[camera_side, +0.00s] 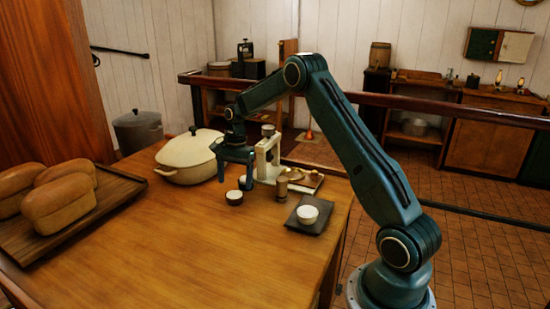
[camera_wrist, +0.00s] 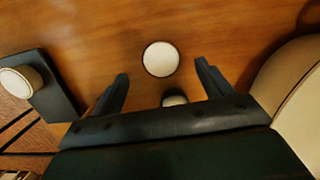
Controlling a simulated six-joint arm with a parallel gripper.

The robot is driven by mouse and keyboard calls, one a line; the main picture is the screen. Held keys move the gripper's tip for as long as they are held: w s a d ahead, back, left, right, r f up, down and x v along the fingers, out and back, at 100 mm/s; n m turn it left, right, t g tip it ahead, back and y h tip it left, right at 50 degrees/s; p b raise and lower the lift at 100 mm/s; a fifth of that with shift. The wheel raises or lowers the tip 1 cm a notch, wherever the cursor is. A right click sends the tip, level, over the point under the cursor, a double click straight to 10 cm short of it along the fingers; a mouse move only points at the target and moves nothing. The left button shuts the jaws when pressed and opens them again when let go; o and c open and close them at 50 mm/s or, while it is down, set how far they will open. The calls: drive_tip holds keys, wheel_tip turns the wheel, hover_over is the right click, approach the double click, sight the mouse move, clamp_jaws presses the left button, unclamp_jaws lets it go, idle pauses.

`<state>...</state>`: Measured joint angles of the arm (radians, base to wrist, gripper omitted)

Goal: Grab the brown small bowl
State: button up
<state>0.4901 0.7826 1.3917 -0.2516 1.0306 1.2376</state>
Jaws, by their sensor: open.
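My gripper (camera_side: 234,181) hangs over the table, pointing down, with its fingers spread and nothing between them. A small round bowl with a dark outside and white inside (camera_side: 234,198) stands upright on the table just in front of the gripper. In the wrist view, a pale round bowl (camera_wrist: 160,59) lies just beyond the gap between the open fingertips (camera_wrist: 162,71). A second small dark-sided vessel (camera_wrist: 174,99) is partly hidden by my gripper's body; a similar one stands by the fingers in the side view (camera_side: 246,183). I cannot clearly tell a brown colour on either.
A lidded cream pot (camera_side: 188,158) stands left of my gripper. A white cup (camera_side: 307,214) sits on a dark square tray (camera_side: 297,228) at right. A cream stand (camera_side: 267,160) is close behind. Bread loaves (camera_side: 60,204) lie on a board at left. The table's front is clear.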

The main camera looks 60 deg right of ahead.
sight(234, 194)
drive_tip(key=shift+a+f, duration=0.25)
drive_tip(key=shift+f, duration=0.95)
drive_tip(key=shift+a+f, duration=0.2)
drive_tip(key=shift+f, duration=1)
drive_tip(key=c, duration=1.1)
drive_tip(key=shift+r, duration=0.2)
drive_tip(key=shift+r, duration=9.75)
